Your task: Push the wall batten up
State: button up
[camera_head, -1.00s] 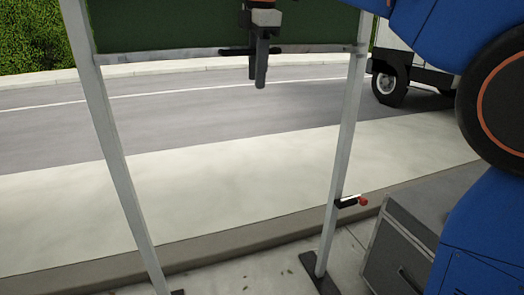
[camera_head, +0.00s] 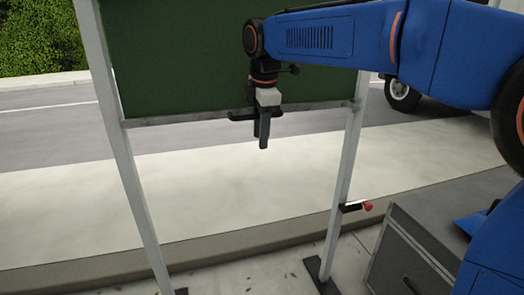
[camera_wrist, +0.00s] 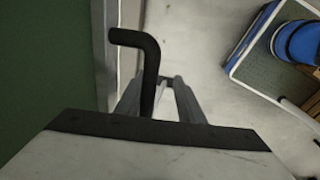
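The green wall panel (camera_head: 180,60) hangs between two pale posts, with a grey batten (camera_head: 190,115) along its lower edge. A black bar handle (camera_head: 240,115) sits at the batten's middle; its bent rod (camera_wrist: 151,70) shows in the wrist view beside the panel. My gripper (camera_head: 261,142) points down at the handle, its fingertips below the bar. In the wrist view my grey fingers (camera_wrist: 160,98) stand apart, with the rod between them, close to the left finger. Whether either finger touches it is unclear.
A red-tipped peg (camera_head: 356,207) sticks out of the right post (camera_head: 341,190), below the batten. A grey cabinet (camera_head: 410,250) stands right of that post. Behind are pavement, road and a vehicle wheel (camera_head: 402,95). The space between the posts below the batten is clear.

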jog(key=shift+f, duration=2.7)
jog(key=s+r, duration=0.2)
jog(key=r, duration=0.8)
jog(key=s+d+r, duration=0.1)
jog(key=r, duration=0.8)
jog(key=shift+s+r, duration=0.35)
